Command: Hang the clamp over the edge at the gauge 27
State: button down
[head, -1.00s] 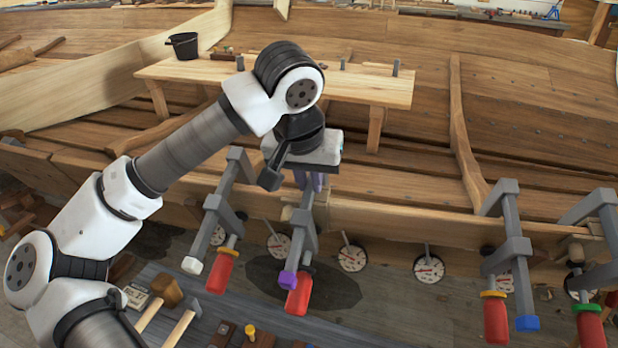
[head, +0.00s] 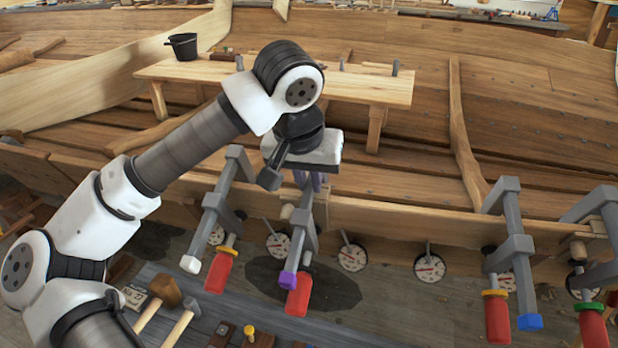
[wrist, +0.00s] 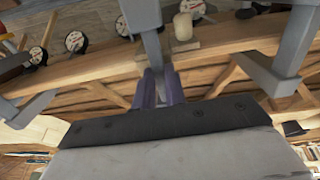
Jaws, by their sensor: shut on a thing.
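My gripper (head: 312,182) is shut on a grey clamp (head: 306,222) with a purple tip and a red handle. The clamp is at the hull's upper plank edge (head: 375,215), its handle hanging on the near side. I cannot tell whether it rests on the edge. In the wrist view, the purple fingers (wrist: 160,88) pinch the clamp's grey bar (wrist: 153,45). Several round white gauges hang along the plank, one just right of the clamp (head: 352,257) and another further right (head: 429,268). Their numbers are too small to read, so I cannot tell which is 27.
A white-tipped clamp (head: 222,205) hangs close on the left. A blue-tipped clamp (head: 516,250) and a green-collared clamp (head: 597,260) hang at the right. The edge between the held clamp and the blue-tipped one is free of clamps. Mallets (head: 160,292) lie below left.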

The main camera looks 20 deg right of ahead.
jog(key=shift+s+a+f, duration=0.1)
jog(key=shift+s, duration=0.1)
jog(key=c, duration=1.4)
grip_release()
jog(key=shift+o, duration=0.2)
jog(key=b+v, duration=0.1)
jog(key=v, duration=1.3)
jog(key=shift+s+f, duration=0.1)
